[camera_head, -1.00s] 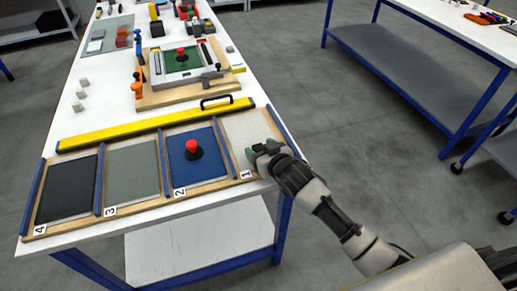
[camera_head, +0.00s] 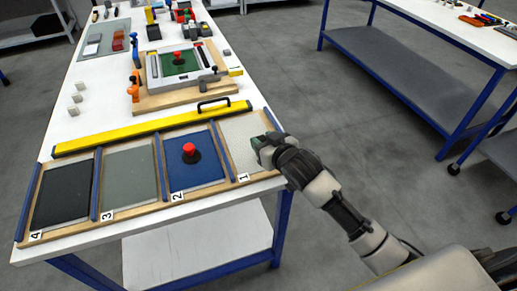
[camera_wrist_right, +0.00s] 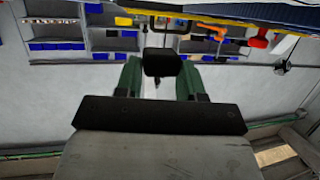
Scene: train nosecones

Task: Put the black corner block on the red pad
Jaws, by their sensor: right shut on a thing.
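My right gripper (camera_head: 262,147) is above the front right corner of the bench, over the pale panel marked 1 (camera_head: 243,150). In the right wrist view its green fingers (camera_wrist_right: 158,80) are shut on a small black block (camera_wrist_right: 160,62), which I take to be the black corner block. The block is too hidden in the head view to make out. I cannot make out a clear red pad in either view. My left gripper is not in view.
Beside panel 1 lie the blue panel (camera_head: 208,173) with a red knob (camera_head: 188,149), a grey panel (camera_head: 128,177) and a black panel (camera_head: 63,192). A yellow bar (camera_head: 150,128) lies behind them. A wooden board with a clamped frame (camera_head: 180,95) stands further back.

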